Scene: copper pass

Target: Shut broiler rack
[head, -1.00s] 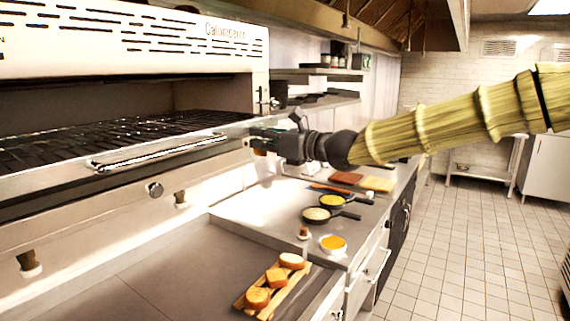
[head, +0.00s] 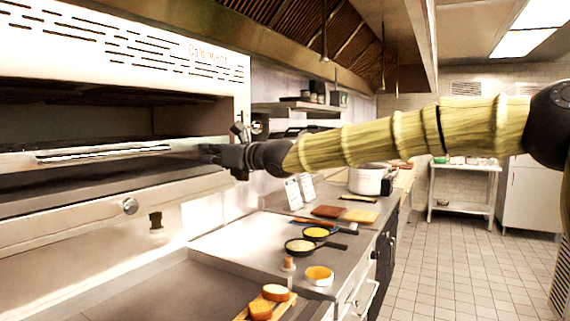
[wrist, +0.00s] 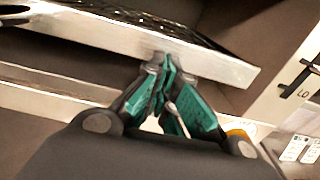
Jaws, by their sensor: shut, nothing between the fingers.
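The broiler (head: 120,45) stands at the left with its white slotted top panel and dark open cavity. Its rack (head: 90,165) juts from the cavity, with a long bar handle (head: 105,151) along its metal front. In the wrist view the rack's metal front (wrist: 130,45) crosses the upper part, with the dark grate behind it. My gripper (head: 212,150) is at the right end of the rack front. In the wrist view my gripper's green fingers (wrist: 168,85) are closed together, with their tips at the rack front's lower edge. I cannot tell for sure whether they touch it.
Below the broiler is a flat griddle (head: 170,285). Bread slices on a board (head: 268,300), small pans (head: 300,245), an orange bowl (head: 319,275) and a white pot (head: 370,180) occupy the counter to the right. The tiled floor (head: 470,260) at right is clear.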

